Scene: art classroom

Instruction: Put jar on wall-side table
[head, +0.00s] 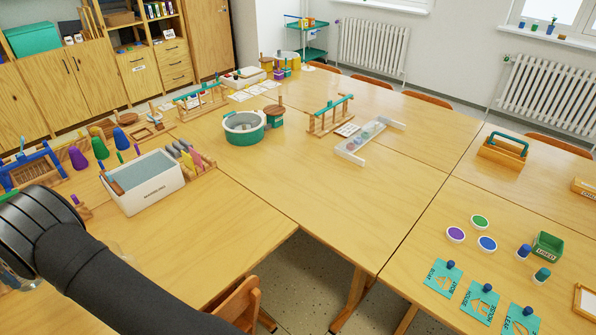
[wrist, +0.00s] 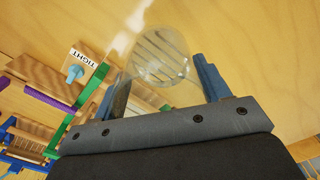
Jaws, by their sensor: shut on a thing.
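A clear glass jar (wrist: 160,52) is between the two blue-grey fingers of my gripper (wrist: 164,85) in the wrist view. The fingers are shut on it, one on each side, and a pale wooden tabletop shows behind it. In the head view my dark arm crosses the lower left corner and hides the gripper; a faint clear edge beside the arm may be the jar, but I cannot tell. A table by the radiators (head: 425,105) stands at the back, along the wall; its top has wide bare areas.
The left table bears a white bin (head: 145,195), a blue rack (head: 30,165) and several coloured pegs. A green-grey pot (head: 243,128), wooden racks and a clear tray (head: 370,140) stand in the middle. Cards and discs lie on the right table. A chair (head: 238,302) stands at the front.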

